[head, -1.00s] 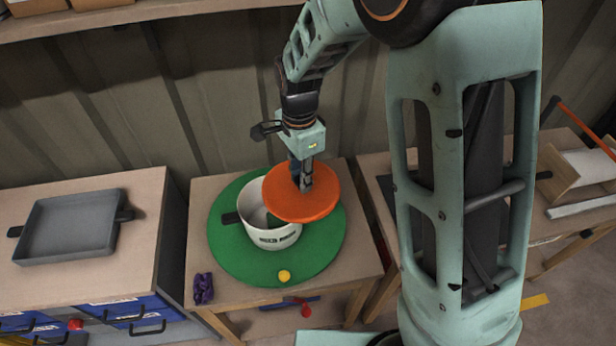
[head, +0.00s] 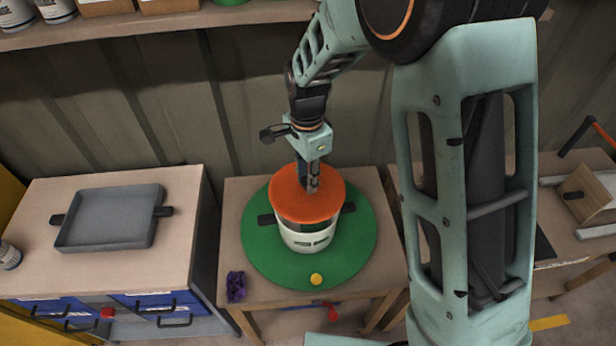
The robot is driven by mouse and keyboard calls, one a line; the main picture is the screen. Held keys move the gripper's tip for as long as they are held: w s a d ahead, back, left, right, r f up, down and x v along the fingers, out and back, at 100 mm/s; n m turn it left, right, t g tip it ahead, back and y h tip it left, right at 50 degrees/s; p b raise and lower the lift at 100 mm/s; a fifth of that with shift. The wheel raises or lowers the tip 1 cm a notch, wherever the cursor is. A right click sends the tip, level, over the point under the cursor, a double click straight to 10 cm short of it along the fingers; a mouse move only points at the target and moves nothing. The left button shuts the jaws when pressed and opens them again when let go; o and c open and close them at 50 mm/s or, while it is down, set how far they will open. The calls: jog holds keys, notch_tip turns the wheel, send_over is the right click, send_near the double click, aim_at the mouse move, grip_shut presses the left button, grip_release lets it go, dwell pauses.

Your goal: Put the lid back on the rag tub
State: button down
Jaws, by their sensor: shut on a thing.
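The rag tub (head: 307,238) is a white pot with dark side handles, upright on a round green mat (head: 262,258). The orange lid (head: 296,200) lies over the tub's top and hides its opening. It looks about level; I cannot tell whether it is fully seated on the rim. My gripper (head: 312,190) points down at the right part of the lid, shut on it; its fingertips are partly hidden.
A yellow ball-like thing (head: 316,279) lies at the mat's front edge, and a crumpled purple cloth (head: 236,286) lies left of it on the table. A grey tray (head: 110,218) stands on the left cabinet. A shelf with cans runs above.

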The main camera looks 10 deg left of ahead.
jog(key=shift+f+b, duration=1.85)
jog(key=shift+f, duration=1)
jog(key=shift+f, duration=0.15)
jog(key=c, duration=1.1)
grip_release()
jog(key=shift+c, duration=0.2)
jog(key=shift+r+p, duration=2.25)
jog(key=shift+r, duration=1.3)
jog(key=shift+c, duration=0.2)
